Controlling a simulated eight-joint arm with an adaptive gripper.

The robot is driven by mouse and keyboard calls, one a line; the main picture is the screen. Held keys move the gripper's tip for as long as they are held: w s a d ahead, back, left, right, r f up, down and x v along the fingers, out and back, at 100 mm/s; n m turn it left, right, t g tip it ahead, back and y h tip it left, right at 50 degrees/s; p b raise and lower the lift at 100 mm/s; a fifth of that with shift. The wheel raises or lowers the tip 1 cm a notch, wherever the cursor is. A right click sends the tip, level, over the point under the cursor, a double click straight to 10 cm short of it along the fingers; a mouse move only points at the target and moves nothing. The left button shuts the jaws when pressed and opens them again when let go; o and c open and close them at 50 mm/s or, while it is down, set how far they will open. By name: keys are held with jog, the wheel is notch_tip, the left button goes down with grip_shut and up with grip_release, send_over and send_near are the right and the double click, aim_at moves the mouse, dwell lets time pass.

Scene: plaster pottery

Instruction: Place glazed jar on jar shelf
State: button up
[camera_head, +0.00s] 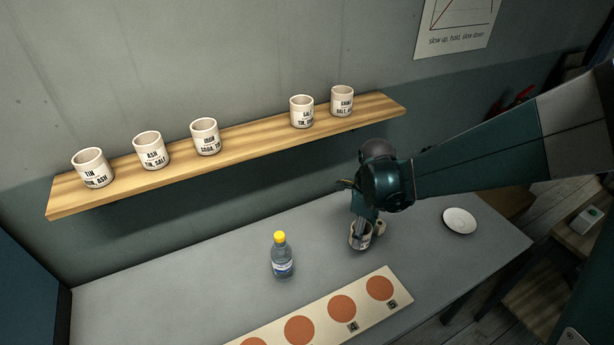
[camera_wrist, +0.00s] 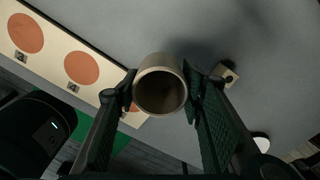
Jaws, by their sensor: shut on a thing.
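A small pale jar (camera_head: 356,238) is at my gripper (camera_head: 362,226) over the right part of the grey table. In the wrist view the jar (camera_wrist: 160,68) stands between the two fingers of my gripper (camera_wrist: 160,92), its open brown mouth toward the camera. My gripper is shut on it. I cannot tell whether its base touches the table. The wooden jar shelf (camera_head: 240,148) is on the wall behind. Three labelled jars stand on its left half, the jar (camera_head: 204,137) being the rightmost of these. Two more, the jar (camera_head: 302,112) and the jar (camera_head: 342,101), stand toward its right end.
Bare shelf lies between the two groups of jars. A bottle with a yellow cap (camera_head: 282,258) stands on the table (camera_head: 180,285). A board with orange discs (camera_head: 317,318) lies at the front. A white dish (camera_head: 459,220) is at right. A small beige block (camera_wrist: 229,77) is beside my gripper.

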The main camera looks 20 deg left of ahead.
jog(key=shift+r, duration=0.15)
jog(key=w+d+r+p, duration=0.3)
jog(key=w+r, duration=0.2)
jog(key=r, duration=0.8)
jog(key=w+d+r+p, duration=0.3)
jog(key=w+r+p, duration=0.1)
jog(key=r, duration=0.9)
jog(key=w+d+r+p, duration=0.2)
jog(key=w+r+p, duration=0.2)
jog(key=r, duration=0.9)
jog(key=shift+w+d+n, duration=0.4)
jog(key=shift+w, duration=0.4)
jog(key=shift+a, duration=0.1)
jog(key=shift+w+a+f+p, duration=0.5)
jog(key=shift+w+a+p, duration=0.05)
jog(key=shift+w+a, duration=1.75)
jog(key=shift+w+a+f+p, duration=0.5)
jog(key=shift+w+a+f, duration=0.05)
jog(key=shift+w+a, duration=1.75)
jog(key=shift+w+a+f+p, duration=0.5)
jog(key=shift+w+a+p, duration=0.05)
jog(key=shift+w+a, duration=1.75)
jog(key=shift+f, duration=0.1)
